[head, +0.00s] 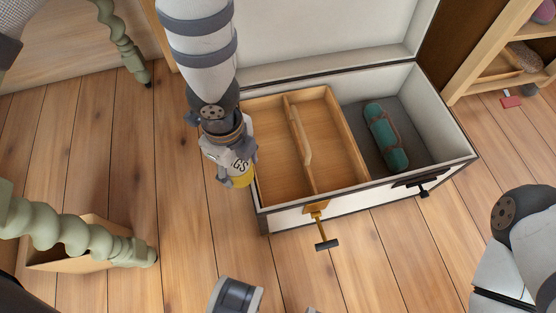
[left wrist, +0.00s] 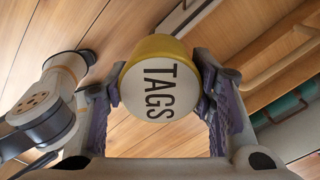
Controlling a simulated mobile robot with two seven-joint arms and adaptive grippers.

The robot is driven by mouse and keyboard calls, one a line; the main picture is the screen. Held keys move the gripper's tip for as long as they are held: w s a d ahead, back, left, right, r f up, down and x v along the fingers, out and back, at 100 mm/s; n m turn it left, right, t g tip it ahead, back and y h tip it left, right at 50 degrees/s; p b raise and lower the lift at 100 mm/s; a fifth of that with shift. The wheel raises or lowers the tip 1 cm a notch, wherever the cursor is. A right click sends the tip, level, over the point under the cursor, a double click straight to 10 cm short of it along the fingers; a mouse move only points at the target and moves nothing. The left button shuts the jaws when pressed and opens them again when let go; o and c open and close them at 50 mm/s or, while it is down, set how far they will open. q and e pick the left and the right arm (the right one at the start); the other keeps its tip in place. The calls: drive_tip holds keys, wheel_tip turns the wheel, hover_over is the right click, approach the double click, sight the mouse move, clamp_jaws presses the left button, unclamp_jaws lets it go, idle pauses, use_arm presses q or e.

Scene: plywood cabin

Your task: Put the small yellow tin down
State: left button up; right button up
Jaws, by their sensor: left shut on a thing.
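The small yellow tin (head: 241,179) has a pale top with dark lettering. In the left wrist view the tin (left wrist: 152,86) reads "TAGS". My left gripper (head: 230,163) is shut on the tin, with a finger on each side of it. In the head view the tin appears beside the left end of the open chest (head: 345,212), over the floor. Its height above the floor is hard to tell.
A wooden tray (head: 343,115) with a divider and handle fills the chest's left part. A green roll (head: 385,137) lies in its right part. A wooden box (head: 75,262) stands at lower left near green turned legs. Plank floor (head: 185,215) is clear between.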

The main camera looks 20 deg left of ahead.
sight(248, 177)
use_arm(q)
drive_tip(key=f+m+b, duration=0.1)
drive_tip(key=f, duration=0.1)
drive_tip(key=f+m+b, duration=0.1)
drive_tip(key=f+m, duration=0.1)
drive_tip(key=w+d+f+m+b, duration=0.1)
drive_tip(key=f, duration=0.2)
drive_tip(key=shift+d+m, duration=0.1)
drive_tip(key=shift+m, duration=0.2)
drive_tip(key=w+f+b, duration=0.2)
drive_tip(key=w+f, duration=0.1)
drive_tip(key=w, duration=0.1)
drive_tip(key=w+d+f+b, duration=0.1)
drive_tip(key=w+f+b, duration=0.2)
drive_tip(key=w, duration=0.1)
drive_tip(key=w+f+b, duration=0.2)
drive_tip(key=w, duration=0.3)
drive_tip(key=shift+d+f+b, duration=0.3)
drive_tip(key=shift+d+f, duration=0.1)
drive_tip(key=shift+w+f+b, duration=0.2)
drive_tip(key=shift+f+b, duration=0.2)
drive_tip(key=shift+f, duration=0.5)
drive_tip(key=shift+w+f+b, duration=0.15)
drive_tip(key=shift+f+b, duration=0.25)
drive_tip(key=shift+f, duration=0.5)
use_arm(e)
drive_tip(key=s+f+g, duration=0.2)
drive_tip(key=s+f, duration=0.2)
drive_tip(key=f, duration=0.6)
drive_tip(key=shift+s+f+g, duration=0.3)
